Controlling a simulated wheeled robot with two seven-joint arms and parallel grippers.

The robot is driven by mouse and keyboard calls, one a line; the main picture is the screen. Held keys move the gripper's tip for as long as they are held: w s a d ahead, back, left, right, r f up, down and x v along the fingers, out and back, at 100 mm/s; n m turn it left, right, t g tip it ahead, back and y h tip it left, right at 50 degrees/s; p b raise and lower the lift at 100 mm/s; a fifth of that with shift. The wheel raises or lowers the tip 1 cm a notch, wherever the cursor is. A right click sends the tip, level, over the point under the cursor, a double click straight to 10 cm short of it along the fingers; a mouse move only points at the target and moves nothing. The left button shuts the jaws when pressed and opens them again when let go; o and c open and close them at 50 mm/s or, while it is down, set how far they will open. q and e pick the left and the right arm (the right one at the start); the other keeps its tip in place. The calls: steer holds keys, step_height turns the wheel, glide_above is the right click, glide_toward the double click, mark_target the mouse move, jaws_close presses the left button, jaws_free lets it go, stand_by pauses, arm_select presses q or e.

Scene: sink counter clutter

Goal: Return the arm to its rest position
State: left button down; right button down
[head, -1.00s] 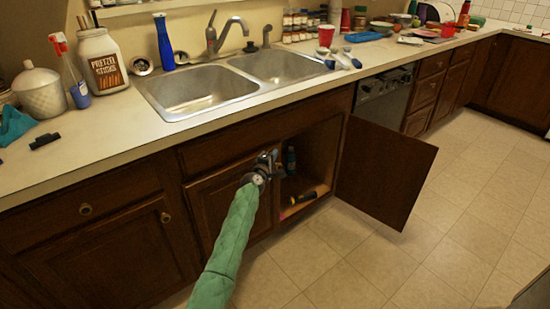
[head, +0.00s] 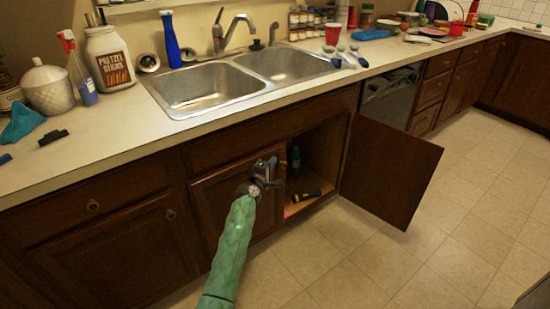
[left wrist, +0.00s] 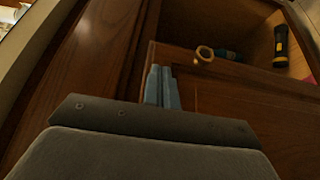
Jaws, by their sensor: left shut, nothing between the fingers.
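My left arm, in a green quilted sleeve, reaches up from the bottom of the head view. Its gripper (head: 268,171) is in front of the closed left door (head: 215,205) of the sink cabinet, beside the open compartment. In the left wrist view the two blue-grey fingers (left wrist: 162,86) are together and hold nothing. A round brass knob (left wrist: 204,53) shows just beyond and right of the fingertips; I cannot tell how far apart they are. My right gripper is not in view.
The right cabinet door (head: 388,172) stands wide open over the floor. Inside the cabinet are a black and yellow flashlight (left wrist: 281,46) and a teal bottle (head: 295,158). The sink counter (head: 110,137) runs above, with clutter along it. The tiled floor (head: 420,255) is clear.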

arm_select(q)
steer(key=shift+s+a, duration=0.25)
steer(key=shift+s, duration=0.35)
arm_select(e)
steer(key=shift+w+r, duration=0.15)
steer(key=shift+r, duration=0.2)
